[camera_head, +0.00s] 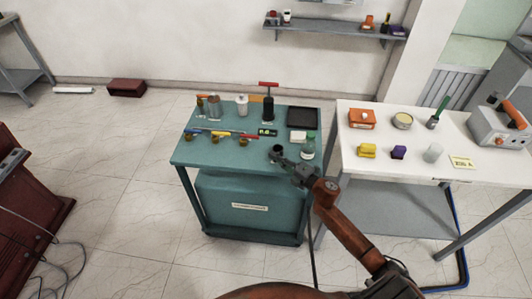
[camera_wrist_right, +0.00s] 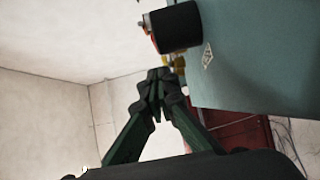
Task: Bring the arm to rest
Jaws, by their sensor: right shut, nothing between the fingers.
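My right arm (camera_head: 348,227) reaches up from the lower right in the head view, orange-brown. Its grey right gripper (camera_head: 278,158) is at the front right edge of the teal cart (camera_head: 222,166). In the wrist view the right gripper (camera_wrist_right: 158,78) has its fingers together with nothing between them. A dark cylinder (camera_head: 277,149) is close by the fingertips in the head view. In the wrist view the dark cylinder (camera_wrist_right: 176,27) is just beyond the fingertips, with a gap visible. My left gripper is not in view.
The cart top holds several bottles, tools, a red-handled pump (camera_head: 268,100) and a black tray (camera_head: 301,117). A white table (camera_head: 400,175) with several small items stands to the right. A wall shelf (camera_head: 330,29) is behind.

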